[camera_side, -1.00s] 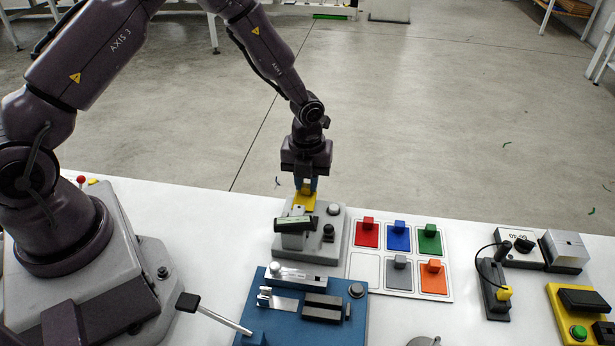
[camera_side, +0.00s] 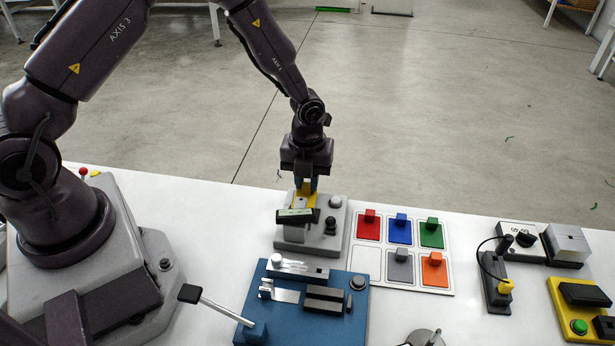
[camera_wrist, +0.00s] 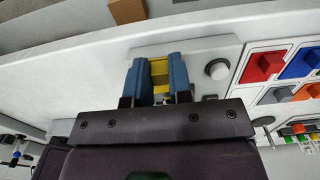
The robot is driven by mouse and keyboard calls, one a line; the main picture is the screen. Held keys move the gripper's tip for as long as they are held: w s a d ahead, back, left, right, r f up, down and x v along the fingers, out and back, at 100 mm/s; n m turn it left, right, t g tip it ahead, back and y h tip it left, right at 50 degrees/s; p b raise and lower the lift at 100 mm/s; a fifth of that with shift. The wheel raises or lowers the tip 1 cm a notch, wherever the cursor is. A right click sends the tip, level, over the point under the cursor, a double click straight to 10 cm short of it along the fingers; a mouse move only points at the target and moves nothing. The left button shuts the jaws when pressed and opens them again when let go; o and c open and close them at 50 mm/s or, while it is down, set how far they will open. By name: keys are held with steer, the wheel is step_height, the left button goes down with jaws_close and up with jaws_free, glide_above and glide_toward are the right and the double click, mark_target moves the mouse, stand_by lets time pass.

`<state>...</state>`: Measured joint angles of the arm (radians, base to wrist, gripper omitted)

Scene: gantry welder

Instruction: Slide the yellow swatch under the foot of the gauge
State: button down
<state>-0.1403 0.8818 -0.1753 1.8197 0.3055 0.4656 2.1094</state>
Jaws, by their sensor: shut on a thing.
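My gripper (camera_side: 306,185) points down at the back of the grey gauge (camera_side: 320,238), its blue fingers shut on the yellow swatch (camera_side: 304,200). In the wrist view the yellow swatch (camera_wrist: 160,76) shows between the two blue fingers (camera_wrist: 158,80). The swatch is over the rear part of the gauge's base. The gauge's dark head (camera_side: 297,215) covers the swatch's front edge and the foot, so I cannot tell whether the swatch is under the foot. The gauge's grey base with its round white knob (camera_wrist: 217,68) also shows in the wrist view.
Right of the gauge is a white board (camera_side: 378,281) with red, blue, green, grey and orange swatches and one empty place. A blue fixture (camera_side: 275,318) with a lever stands in front. Further right are a corded device (camera_side: 495,285) and a yellow button box (camera_side: 578,310).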

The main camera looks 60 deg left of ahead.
mark_target(305, 190)
steer(key=shift+s+d, duration=1.05)
steer(key=shift+d, duration=0.05)
stand_by(0.4)
stand_by(0.3)
steer(key=c, duration=0.9)
jaws_free()
steer(key=shift+c, duration=0.2)
step_height(305, 190, up, 13)
steer(key=shift+f, duration=0.1)
